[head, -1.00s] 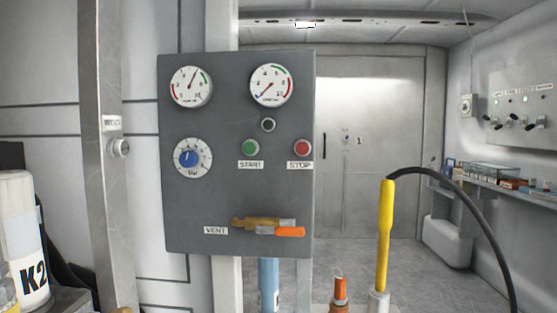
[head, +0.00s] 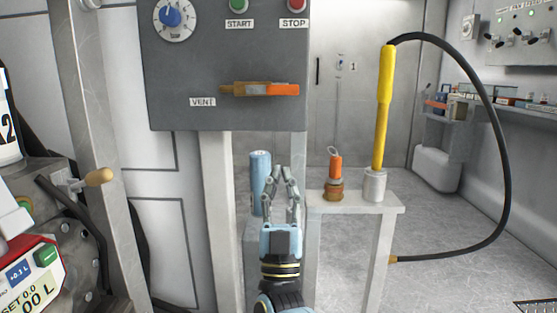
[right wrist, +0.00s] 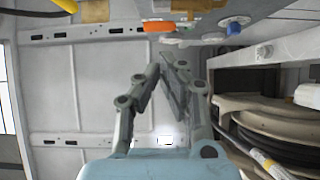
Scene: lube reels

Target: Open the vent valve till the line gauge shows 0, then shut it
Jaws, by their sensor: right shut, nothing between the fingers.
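The vent valve (head: 230,89) is a brass body on the lower part of the grey panel, beside a VENT label (head: 203,102). Its orange lever (head: 283,90) lies level, pointing right. The lever also shows in the right wrist view (right wrist: 158,27), beyond the fingertips. My right gripper (head: 281,170) is below the panel, apart from the valve, with its fingers upward, shut and empty. It also shows in the right wrist view (right wrist: 164,58). The panel's upper gauges are outside the head view, so the line reading is hidden. My left gripper is not in view.
A blue cylinder (head: 260,180) stands just left of my right gripper. To the right, a small stand (head: 352,207) carries an orange-topped fitting (head: 335,168) and a yellow wand (head: 383,110) with a black hose (head: 505,150). A crank handle (head: 98,177) sticks out at left.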

